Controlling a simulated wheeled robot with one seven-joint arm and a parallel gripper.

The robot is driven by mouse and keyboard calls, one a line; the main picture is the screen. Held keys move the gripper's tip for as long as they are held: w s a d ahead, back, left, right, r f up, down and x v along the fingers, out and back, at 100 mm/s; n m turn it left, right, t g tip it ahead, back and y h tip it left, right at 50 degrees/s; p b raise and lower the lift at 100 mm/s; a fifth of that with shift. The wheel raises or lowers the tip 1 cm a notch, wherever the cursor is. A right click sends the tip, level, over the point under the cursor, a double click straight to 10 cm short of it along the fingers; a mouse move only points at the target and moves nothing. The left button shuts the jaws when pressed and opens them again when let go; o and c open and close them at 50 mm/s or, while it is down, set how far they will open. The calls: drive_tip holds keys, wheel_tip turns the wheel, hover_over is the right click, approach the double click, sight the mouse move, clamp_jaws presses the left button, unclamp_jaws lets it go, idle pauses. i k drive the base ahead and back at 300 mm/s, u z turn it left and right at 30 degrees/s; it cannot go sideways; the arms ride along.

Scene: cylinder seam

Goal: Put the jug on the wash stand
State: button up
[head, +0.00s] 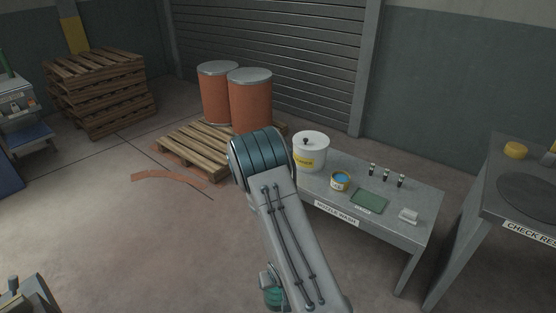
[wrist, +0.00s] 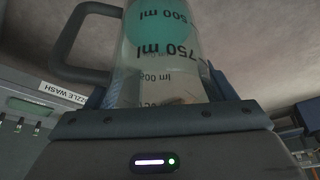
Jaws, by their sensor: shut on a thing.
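The jug (wrist: 150,65) is clear, with dark "500 ml" and "750 ml" marks, a grey handle at its left and a green round area near the top of the wrist view. My gripper (wrist: 158,101) is shut on the jug, with a blue finger at each side of it. The wash stand is a grey table (head: 395,224) with a "NOZZLE WASH" label, right of my arm. Its label also shows at the left of the wrist view (wrist: 62,94).
On the wash stand are a white drum (head: 311,153), a tin with blue contents (head: 341,181), a green tray (head: 369,201), three small nozzles (head: 386,176) and a white block (head: 409,216). A second bench (head: 500,190) stands right. Orange barrels (head: 250,100) are behind.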

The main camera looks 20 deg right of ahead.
sight(357, 180)
drive_tip(key=z, duration=0.3)
drive_tip(key=i, duration=1.5)
drive_tip(key=z, duration=1.25)
drive_tip(key=i, duration=0.8)
drive_tip(key=z, duration=0.7)
drive_tip(key=i, duration=0.55)
